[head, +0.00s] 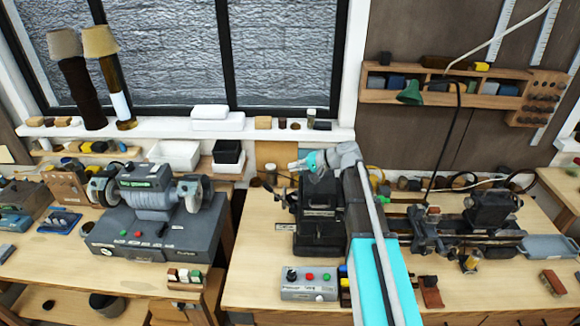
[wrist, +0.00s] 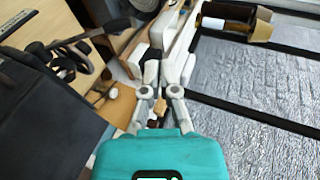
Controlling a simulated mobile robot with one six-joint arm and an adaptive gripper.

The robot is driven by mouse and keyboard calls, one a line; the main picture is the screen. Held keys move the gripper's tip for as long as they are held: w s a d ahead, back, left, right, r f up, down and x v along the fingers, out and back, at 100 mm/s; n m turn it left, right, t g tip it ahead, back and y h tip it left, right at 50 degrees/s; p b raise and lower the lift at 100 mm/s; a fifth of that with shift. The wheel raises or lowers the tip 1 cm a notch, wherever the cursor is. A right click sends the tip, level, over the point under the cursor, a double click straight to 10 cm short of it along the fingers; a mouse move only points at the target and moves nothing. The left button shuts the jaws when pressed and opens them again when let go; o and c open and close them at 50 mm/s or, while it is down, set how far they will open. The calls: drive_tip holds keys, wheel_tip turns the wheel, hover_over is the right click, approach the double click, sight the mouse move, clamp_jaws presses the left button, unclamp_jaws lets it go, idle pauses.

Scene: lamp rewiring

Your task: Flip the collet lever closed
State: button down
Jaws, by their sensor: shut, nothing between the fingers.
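The small lathe's dark headstock (head: 318,225) stands on the bench in the middle of the head view. Thin dark levers (head: 281,191) stick out at its left end; I cannot tell which is the collet lever or whether it is open or closed. Dark rods with round knobs (wrist: 68,55) show at the left of the wrist view, beside a large dark block. My gripper (head: 293,165) is above the headstock, pointing left, shut and empty. Its fingers also show in the wrist view (wrist: 168,62), apart from the knobbed rods. My arm hides part of the lathe.
A bench grinder (head: 152,203) stands on the left bench. A control box (head: 309,288) with coloured buttons sits before the lathe. The window sill (head: 265,133) behind holds white boxes and small items. A tool rack (head: 450,97) hangs at right. Bare bench lies left of the headstock.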

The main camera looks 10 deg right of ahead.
drive_tip(key=shift+s+d+r, duration=0.1)
drive_tip(key=shift+d+r, duration=0.1)
drive_tip(key=shift+r, duration=0.25)
drive_tip(key=s+d+f+n+g+h+b, duration=0.1)
drive_tip(key=s+f+h+b, duration=0.3)
drive_tip(key=s+f+b, duration=0.4)
drive_tip(key=s+d+f+n+g+h+b, duration=0.1)
drive_tip(key=s+f+h+b, duration=0.3)
drive_tip(key=f, duration=1.2)
drive_tip(key=s+d+f+n+g+h+b, duration=0.2)
drive_tip(key=s+f+g+h+b, duration=0.1)
drive_tip(key=s+f+b, duration=0.8)
drive_tip(key=shift+s+d+f+h+b, duration=0.35)
drive_tip(key=shift+s+f+h+b, duration=0.05)
drive_tip(key=shift+h+b, duration=0.25)
drive_tip(key=shift+d, duration=0.1)
